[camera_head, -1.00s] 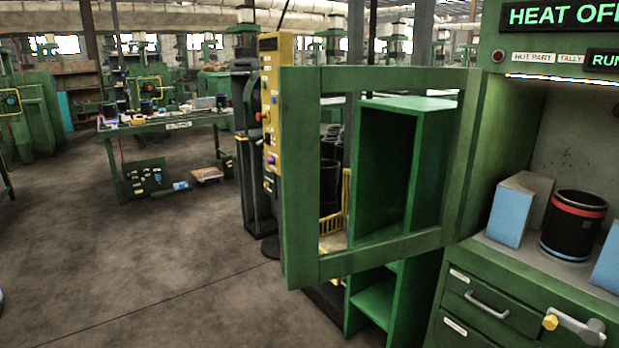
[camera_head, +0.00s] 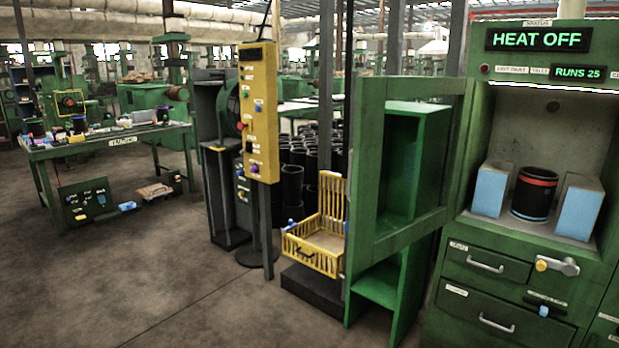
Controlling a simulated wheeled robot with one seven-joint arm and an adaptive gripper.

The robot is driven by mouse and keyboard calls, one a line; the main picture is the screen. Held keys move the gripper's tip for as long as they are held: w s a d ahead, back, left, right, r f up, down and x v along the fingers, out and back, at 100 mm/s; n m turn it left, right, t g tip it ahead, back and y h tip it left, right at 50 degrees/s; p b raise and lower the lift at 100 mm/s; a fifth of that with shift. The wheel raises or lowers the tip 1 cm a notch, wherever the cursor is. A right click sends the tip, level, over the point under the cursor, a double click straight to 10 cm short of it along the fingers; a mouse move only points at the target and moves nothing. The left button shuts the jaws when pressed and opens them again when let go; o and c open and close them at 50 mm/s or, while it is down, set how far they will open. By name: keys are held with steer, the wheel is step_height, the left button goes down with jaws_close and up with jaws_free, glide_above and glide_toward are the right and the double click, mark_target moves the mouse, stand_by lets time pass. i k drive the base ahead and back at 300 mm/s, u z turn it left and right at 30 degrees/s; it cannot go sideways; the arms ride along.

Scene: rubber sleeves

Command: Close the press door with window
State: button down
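The press door (camera_head: 364,190) is a green frame with a window opening in its middle. It stands swung open to the left of the press (camera_head: 524,150), hinged near the press's left edge. Through its window a green shelf unit (camera_head: 405,165) shows. The press chamber is open at the front. Inside it a black sleeve (camera_head: 534,199) with a red band stands between two light-blue blocks (camera_head: 490,193) and (camera_head: 579,212). The display above reads "HEAT OFF" and a smaller one "RUNS 25". My gripper is not in view.
A yellow control panel (camera_head: 259,115) on a post and a yellow basket (camera_head: 319,245) on a dark base stand left of the door. Drawers (camera_head: 486,262) and a lever (camera_head: 556,265) sit below the chamber. A worktable (camera_head: 105,140) stands left; the floor (camera_head: 190,280) front left is clear.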

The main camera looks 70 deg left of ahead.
mark_target(365, 250)
steer(key=u, duration=1.25)
